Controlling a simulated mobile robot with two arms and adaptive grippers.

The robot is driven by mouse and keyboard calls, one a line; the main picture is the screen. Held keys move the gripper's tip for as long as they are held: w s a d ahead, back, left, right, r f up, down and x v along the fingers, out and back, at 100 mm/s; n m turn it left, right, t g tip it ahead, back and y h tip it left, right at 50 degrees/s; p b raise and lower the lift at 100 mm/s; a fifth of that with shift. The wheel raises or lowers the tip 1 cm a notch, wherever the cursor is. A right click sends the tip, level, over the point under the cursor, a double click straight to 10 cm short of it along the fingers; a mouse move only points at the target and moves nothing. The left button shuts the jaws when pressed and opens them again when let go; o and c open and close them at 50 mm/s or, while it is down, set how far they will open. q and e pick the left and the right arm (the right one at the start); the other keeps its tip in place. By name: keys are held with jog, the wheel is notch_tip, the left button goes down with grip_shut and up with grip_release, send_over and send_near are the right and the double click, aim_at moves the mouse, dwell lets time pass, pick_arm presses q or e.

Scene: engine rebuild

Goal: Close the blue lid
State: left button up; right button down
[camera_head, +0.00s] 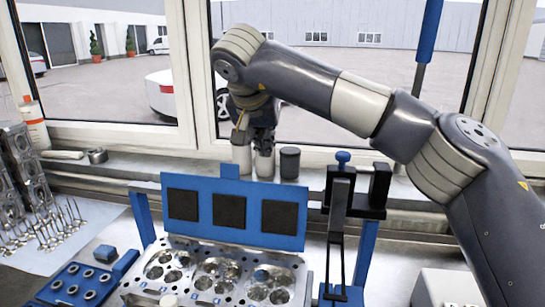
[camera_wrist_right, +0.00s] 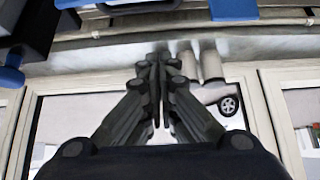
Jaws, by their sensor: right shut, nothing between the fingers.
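The blue lid (camera_head: 253,188) stands raised, nearly upright, behind the metal cylinder head (camera_head: 205,276). Three black square pads are on its near face and a small blue tab is on its top edge. A blue part at the top of the right wrist view (camera_wrist_right: 233,8) looks like the lid. My right gripper (camera_head: 254,138) is beyond and above the lid, near the window, pointing down. Its fingers are together and empty in the right wrist view (camera_wrist_right: 158,60), apart from the lid. My left gripper is not in view.
Small cans, one of them dark (camera_head: 290,162), stand on the sill below my right gripper. A black clamp post with a blue knob (camera_head: 342,158) stands right of the lid. Valves (camera_head: 50,232) and a blue tray of rings (camera_head: 78,285) lie at left.

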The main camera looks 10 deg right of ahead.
jog(key=shift+f, duration=0.1)
jog(key=f+p, duration=0.1)
jog(key=f, duration=0.1)
jog(key=w+f+p, duration=0.1)
jog(key=f+p, duration=0.1)
jog(key=w+f+p, duration=0.1)
jog(key=f, duration=0.2)
jog(key=shift+d, duration=0.4)
jog(key=shift+s+a+r, duration=0.1)
jog(key=shift+s, duration=0.25)
jog(key=shift+s+p, duration=0.1)
jog(key=shift+p, duration=0.2)
jog(key=shift+f, duration=0.2)
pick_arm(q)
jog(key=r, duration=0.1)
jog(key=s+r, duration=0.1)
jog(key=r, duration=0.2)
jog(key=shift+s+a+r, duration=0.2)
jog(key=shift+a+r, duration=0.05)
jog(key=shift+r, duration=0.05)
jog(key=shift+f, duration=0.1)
pick_arm(e)
jog(key=shift+a, duration=0.1)
